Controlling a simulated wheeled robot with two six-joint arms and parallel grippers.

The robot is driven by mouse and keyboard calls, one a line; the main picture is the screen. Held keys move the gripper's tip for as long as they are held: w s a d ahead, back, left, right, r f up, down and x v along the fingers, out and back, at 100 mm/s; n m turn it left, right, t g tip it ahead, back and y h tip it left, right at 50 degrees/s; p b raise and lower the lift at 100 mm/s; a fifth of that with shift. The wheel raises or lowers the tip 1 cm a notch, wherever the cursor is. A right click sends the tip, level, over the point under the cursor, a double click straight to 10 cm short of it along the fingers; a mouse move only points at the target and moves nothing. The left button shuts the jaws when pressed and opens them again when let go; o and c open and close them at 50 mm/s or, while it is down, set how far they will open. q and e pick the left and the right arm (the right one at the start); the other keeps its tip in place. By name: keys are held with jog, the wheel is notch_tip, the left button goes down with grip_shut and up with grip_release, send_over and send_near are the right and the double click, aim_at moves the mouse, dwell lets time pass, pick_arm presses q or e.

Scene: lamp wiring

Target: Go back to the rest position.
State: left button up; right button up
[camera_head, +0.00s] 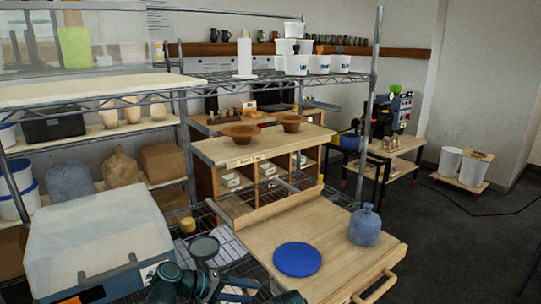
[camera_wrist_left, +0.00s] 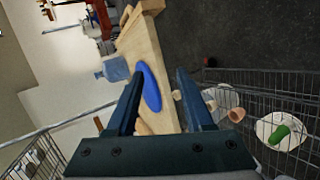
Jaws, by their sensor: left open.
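My left gripper (camera_head: 240,289) is low in the head view, at the bottom centre, in front of the wooden table (camera_head: 345,258). In the left wrist view my left gripper (camera_wrist_left: 160,73) shows two dark, parallel fingers spread apart. Nothing is between them; they are open and empty. The blue round plate (camera_head: 297,259) lies flat on the table; in the wrist view it (camera_wrist_left: 150,88) shows beyond the fingers, apart from them. A blue jug (camera_head: 365,226) stands upright near the table's right side. My right gripper cannot be made out in either view.
A wire shelf with a pale bin (camera_head: 98,240) stands at the left. A wooden cabinet (camera_head: 215,151) with brown bowls stands behind the table. Wire mesh (camera_wrist_left: 270,95) is close to the right in the wrist view. The floor (camera_head: 450,240) at the right is mostly clear.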

pick_arm(q)
jog(key=s+f+m+g+y+p, duration=0.3)
jog(key=s+f+m+y, duration=0.4)
jog(key=s+y, duration=0.6)
jog(key=shift+s+d+f+g, duration=0.25)
jog(key=shift+s+f+g, duration=0.2)
jog(key=shift+g, duration=0.15)
jog(key=shift+d, duration=0.1)
